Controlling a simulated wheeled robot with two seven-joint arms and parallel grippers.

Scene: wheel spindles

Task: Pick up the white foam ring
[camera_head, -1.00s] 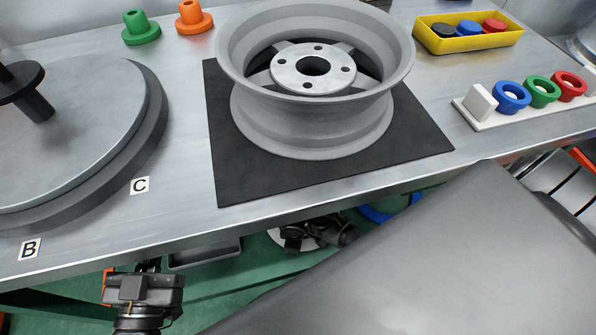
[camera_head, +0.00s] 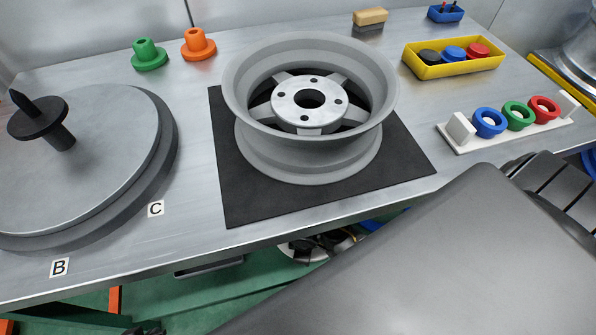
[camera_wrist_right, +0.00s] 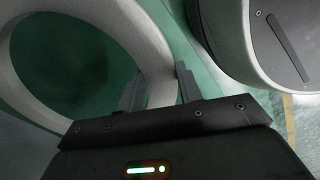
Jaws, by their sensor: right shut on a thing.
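In the right wrist view, the white foam ring (camera_wrist_right: 145,40) is a large pale hoop, partly cut off by the frame edge. My right gripper (camera_wrist_right: 159,82) has its two fingers on either side of the ring's band and is shut on it. Green floor shows through the ring's opening. In the head view the ring does not show, and a large grey part of my own arm covers the lower right. Only a dark sliver of my left gripper (camera_head: 142,330) shows at the bottom edge, so its fingers cannot be judged.
A grey wheel rim (camera_head: 310,150) stands on a black mat (camera_head: 237,205) on the metal table (camera_head: 190,240). A round plate with a black spindle (camera_head: 40,120) is at left. Green (camera_head: 149,55) and orange (camera_head: 198,45) flanged pieces, a yellow tray (camera_head: 428,70) and a white ring holder (camera_head: 455,145) are further back.

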